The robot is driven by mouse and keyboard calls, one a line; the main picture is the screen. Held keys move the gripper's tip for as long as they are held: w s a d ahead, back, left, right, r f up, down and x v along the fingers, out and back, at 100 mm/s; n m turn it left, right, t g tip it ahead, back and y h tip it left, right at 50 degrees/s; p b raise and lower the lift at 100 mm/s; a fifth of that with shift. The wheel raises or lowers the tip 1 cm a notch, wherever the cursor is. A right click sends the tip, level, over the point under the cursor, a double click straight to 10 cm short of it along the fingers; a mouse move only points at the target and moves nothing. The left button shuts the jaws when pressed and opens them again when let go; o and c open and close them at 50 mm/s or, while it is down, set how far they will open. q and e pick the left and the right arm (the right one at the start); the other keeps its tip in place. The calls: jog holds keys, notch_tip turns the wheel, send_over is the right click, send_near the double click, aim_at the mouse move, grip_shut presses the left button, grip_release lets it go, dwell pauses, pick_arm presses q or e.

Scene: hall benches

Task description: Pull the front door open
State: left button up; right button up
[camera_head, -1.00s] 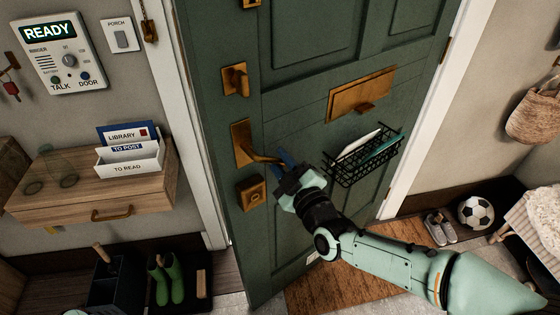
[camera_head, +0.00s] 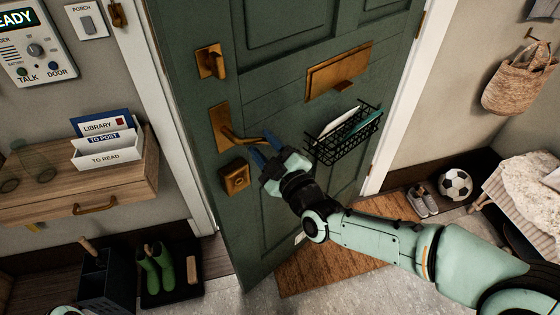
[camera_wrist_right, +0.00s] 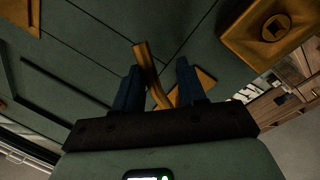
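The front door (camera_head: 290,110) is dark green and stands ajar, its handle-side edge out from the white frame at left. Its brass lever handle (camera_head: 243,138) points right and slopes a little down from its plate. My right gripper (camera_head: 266,154) is at the free end of the lever. In the right wrist view, the two blue fingers of my right gripper (camera_wrist_right: 160,85) are apart, with the brass lever (camera_wrist_right: 150,72) running between them and space beside it. Whether a finger touches the lever I cannot tell. My left gripper is out of view.
A wooden wall drawer unit (camera_head: 80,190) with a letter holder (camera_head: 106,152) is left of the door. Green boots (camera_head: 157,268) stand below it. A wire basket (camera_head: 345,140) hangs on the door. A doormat (camera_head: 330,265), shoes (camera_head: 423,201) and a football (camera_head: 456,184) are at right.

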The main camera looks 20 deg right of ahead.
jog(key=v, duration=1.2)
jog(key=shift+s, duration=0.25)
jog(key=shift+d, duration=0.1)
